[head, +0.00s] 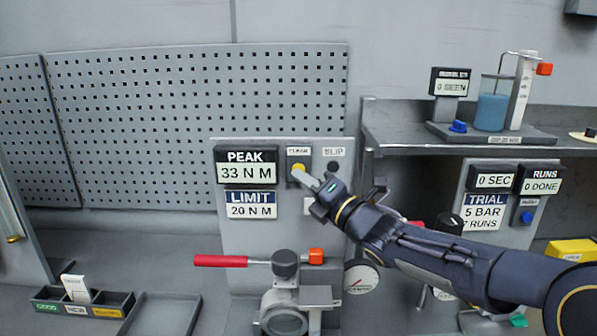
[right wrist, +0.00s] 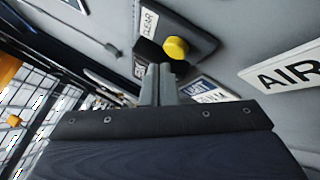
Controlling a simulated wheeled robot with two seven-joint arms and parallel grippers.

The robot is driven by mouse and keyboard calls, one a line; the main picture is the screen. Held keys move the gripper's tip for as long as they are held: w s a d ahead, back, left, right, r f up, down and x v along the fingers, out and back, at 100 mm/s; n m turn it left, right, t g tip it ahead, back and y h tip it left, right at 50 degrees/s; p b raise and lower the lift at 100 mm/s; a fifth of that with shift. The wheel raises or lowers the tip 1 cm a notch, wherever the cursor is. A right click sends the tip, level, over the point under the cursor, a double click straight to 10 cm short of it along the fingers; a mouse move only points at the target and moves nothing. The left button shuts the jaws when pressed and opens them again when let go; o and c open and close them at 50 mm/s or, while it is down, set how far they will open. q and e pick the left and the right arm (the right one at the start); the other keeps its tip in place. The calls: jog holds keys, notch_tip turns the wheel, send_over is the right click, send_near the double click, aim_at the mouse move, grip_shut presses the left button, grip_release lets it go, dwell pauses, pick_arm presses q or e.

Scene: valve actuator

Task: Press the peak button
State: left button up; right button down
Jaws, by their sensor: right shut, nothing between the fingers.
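A yellow round button (head: 299,168) sits on a dark mount on the grey panel (head: 285,148), right of the PEAK display (head: 247,166), which reads 33 N M. In the right wrist view the yellow button (right wrist: 176,48) sits beside a CLEAR label (right wrist: 149,23). My right gripper (head: 302,176) is shut and empty, its fingertips just below the button. In the right wrist view the closed fingers (right wrist: 159,84) end close to the button; I cannot tell whether they touch it. My left gripper is not in view.
A LIMIT display (head: 250,205) reads 20 N M. A dark knob (head: 333,167) sits under the SLIP label, right of the button. Below stands a valve (head: 285,300) with a red-handled lever (head: 222,261). A grey shelf (head: 410,135) stands at the right.

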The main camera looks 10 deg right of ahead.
jog(key=shift+w, duration=0.15)
jog(key=shift+w, duration=0.25)
jog(key=shift+w+d, duration=0.15)
jog(key=shift+w, duration=0.35)
dwell(0.7)
jog(key=shift+b, duration=0.35)
jog(key=shift+s+b, duration=0.75)
jog(key=shift+s, duration=0.2)
